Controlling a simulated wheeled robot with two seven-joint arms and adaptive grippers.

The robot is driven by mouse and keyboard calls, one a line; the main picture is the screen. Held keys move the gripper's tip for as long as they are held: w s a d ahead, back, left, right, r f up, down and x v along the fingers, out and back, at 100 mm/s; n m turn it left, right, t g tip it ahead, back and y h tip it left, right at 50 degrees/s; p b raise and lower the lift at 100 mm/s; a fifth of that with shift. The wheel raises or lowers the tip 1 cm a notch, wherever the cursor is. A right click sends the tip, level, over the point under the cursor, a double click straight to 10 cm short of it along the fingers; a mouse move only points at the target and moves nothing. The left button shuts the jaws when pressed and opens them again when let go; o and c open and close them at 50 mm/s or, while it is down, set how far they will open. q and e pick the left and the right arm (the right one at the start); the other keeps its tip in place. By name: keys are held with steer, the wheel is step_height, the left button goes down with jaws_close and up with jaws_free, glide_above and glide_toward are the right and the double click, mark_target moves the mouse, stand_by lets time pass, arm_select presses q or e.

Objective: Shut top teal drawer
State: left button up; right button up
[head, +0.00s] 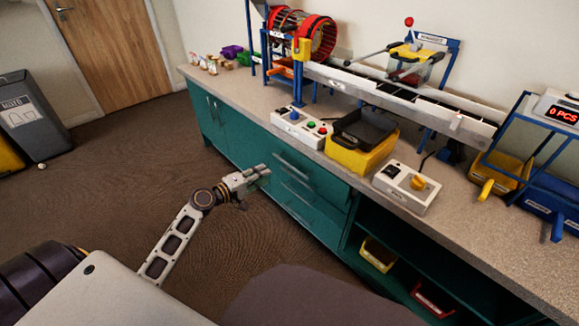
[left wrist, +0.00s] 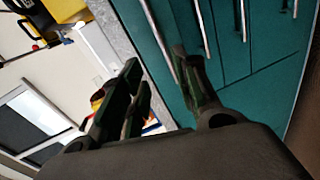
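The teal cabinet has a stack of drawers with long metal bar handles. The top teal drawer (head: 318,174) is just below the worktop, and its handle (head: 292,165) faces the room. No clear gap shows around its front, so I cannot tell whether it stands slightly out. My left gripper (head: 259,173) is in front of the drawers' left side, beside the top handle and seemingly apart from it. In the left wrist view its fingers (left wrist: 157,72) are spread and empty, with the teal fronts and several handles (left wrist: 155,28) beyond. My right gripper is in neither view.
On the worktop (head: 230,88) stand a button box (head: 300,130), a yellow bin with a black tray (head: 360,150), a box with a yellow knob (head: 405,188) and a conveyor (head: 400,95). Open shelves (head: 410,250) lie right of the drawers.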

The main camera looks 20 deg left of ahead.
arm_select(q)
steer(key=shift+s+d+f+n, duration=0.15)
steer(key=shift+d+f+n, duration=0.1)
steer(key=shift+n, duration=0.25)
steer(key=shift+w, duration=0.2)
steer(key=b, duration=0.1)
glide_toward(289, 165)
steer(key=shift+w, duration=1.35)
steer(key=shift+s+d+f+b+x, duration=0.15)
steer(key=shift+b+x, duration=0.15)
steer(key=shift+x, duration=1)
steer(key=shift+d+f+b+x, duration=0.15)
steer(key=shift+b+x, duration=0.15)
steer(key=shift+x, duration=1)
steer(key=shift+s+d+f+b+x, duration=0.1)
steer(key=shift+f+b+x, duration=0.15)
steer(key=shift+x, duration=1.05)
steer(key=shift+w, duration=0.1)
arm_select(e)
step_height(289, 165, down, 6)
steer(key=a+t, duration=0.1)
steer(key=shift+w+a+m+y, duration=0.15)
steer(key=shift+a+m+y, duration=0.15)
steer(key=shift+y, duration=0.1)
